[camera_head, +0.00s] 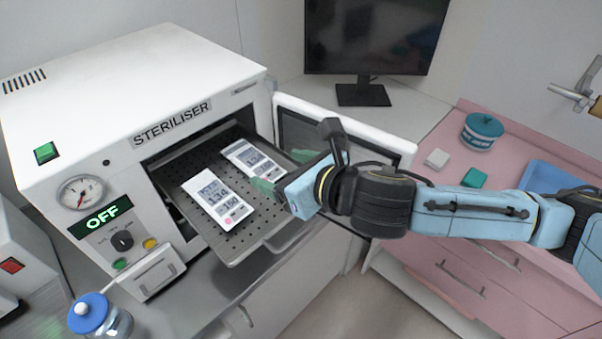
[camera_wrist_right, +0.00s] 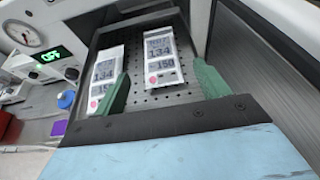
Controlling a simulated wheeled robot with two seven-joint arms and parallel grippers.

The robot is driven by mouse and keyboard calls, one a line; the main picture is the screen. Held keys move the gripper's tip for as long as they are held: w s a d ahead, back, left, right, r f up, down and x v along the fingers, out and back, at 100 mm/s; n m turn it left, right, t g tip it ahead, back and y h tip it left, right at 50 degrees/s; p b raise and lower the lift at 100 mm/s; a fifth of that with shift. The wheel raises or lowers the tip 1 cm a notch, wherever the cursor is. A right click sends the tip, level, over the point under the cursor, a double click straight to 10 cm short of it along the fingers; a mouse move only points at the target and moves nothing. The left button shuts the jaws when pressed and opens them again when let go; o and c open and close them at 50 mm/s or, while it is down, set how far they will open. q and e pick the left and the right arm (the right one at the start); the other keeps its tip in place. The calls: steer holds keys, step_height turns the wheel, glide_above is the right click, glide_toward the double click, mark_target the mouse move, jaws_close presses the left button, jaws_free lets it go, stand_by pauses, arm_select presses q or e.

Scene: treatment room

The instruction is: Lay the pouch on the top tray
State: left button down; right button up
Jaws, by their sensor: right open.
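The perforated metal tray (camera_head: 273,226) extends out of the open steriliser. Two white printed pouches lie flat on it: a near pouch (camera_head: 217,198) and a far pouch (camera_head: 254,160). My right gripper (camera_head: 278,170) is open at the tray's right side, its green fingers spread low over the tray. In the right wrist view, the far pouch (camera_wrist_right: 164,55) lies ahead between the open fingers (camera_wrist_right: 161,70). The near pouch (camera_wrist_right: 104,78) lies left of them, partly hidden by the left finger. I cannot tell whether a finger touches a pouch. My left gripper is not in view.
The steriliser (camera_head: 150,80) shows OFF, and its open door (camera_head: 345,127) stands behind my right wrist. A blue-lidded jar (camera_head: 95,315) is at the front left. A pink counter (camera_head: 455,150) with a tub (camera_head: 481,132) and small blocks is at the right.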

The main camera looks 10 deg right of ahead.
steer(key=v, duration=0.5)
steer(key=shift+f, duration=0.1)
stand_by(0.4)
